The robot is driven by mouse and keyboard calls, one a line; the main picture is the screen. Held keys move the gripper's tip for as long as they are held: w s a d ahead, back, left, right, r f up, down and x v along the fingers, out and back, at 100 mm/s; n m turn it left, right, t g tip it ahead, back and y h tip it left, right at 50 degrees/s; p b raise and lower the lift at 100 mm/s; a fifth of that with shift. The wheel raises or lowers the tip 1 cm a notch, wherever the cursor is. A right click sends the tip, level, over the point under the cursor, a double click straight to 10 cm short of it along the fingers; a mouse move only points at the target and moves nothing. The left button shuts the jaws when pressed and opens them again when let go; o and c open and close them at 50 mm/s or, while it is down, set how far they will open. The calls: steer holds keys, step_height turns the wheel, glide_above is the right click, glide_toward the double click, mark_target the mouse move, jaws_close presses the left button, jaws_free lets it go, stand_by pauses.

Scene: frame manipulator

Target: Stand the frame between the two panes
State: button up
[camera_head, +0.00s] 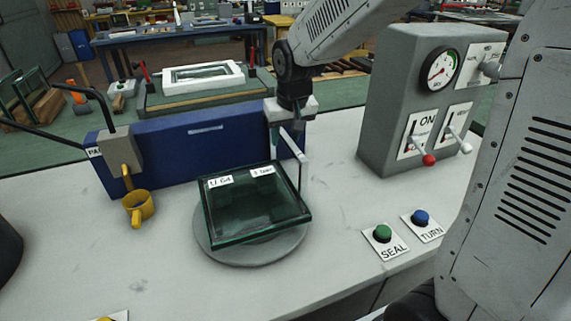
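A dark green glass pane or stack of panes (252,212) with two white labels lies on a round grey turntable (255,256). I cannot tell whether it is one pane or two. My gripper (290,150) hangs above its far right corner, in front of a blue block (165,150). A thin dark finger or rod and a pale bar show below it; I cannot tell whether the gripper is open or holding something. A white rectangular frame (172,78) around glass lies on a stand behind the blue block; I cannot tell if it is the task's frame.
A grey control box (395,110) with a gauge and levers stands at right. Green SEAL (382,233) and blue TURN (421,217) buttons are in front of it. The front-left bench is mostly clear.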

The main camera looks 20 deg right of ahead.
steer(key=shift+c, duration=0.3)
jaws_close()
steer(key=shift+r, duration=0.15)
